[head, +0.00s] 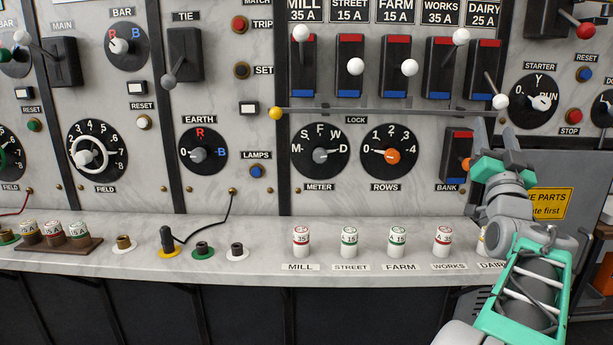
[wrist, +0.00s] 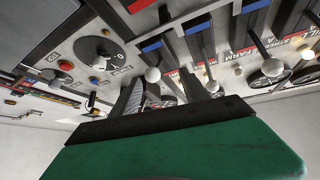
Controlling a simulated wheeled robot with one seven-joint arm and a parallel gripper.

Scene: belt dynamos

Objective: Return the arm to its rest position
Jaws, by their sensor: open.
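My gripper (head: 497,138) is raised at the right of the head view, in front of the panel, beside the BANK switch (head: 455,150) and below the DAIRY lever's white knob (head: 500,101). Its two grey fingers point up and stand apart, with nothing seen between them. My green and grey arm rises from the lower right corner and hides part of the DAIRY fuse (head: 483,245). In the wrist view the fingers (wrist: 163,90) also stand apart, with the panel's levers and dials beyond them.
The panel carries several knobbed levers, with a long lock bar (head: 370,111) below them. Labelled fuses, such as the MILL fuse (head: 301,241), stand on the ledge (head: 270,262). A black plug (head: 167,238) with a cable stands at left. A yellow warning sign (head: 552,203) is right of my arm.

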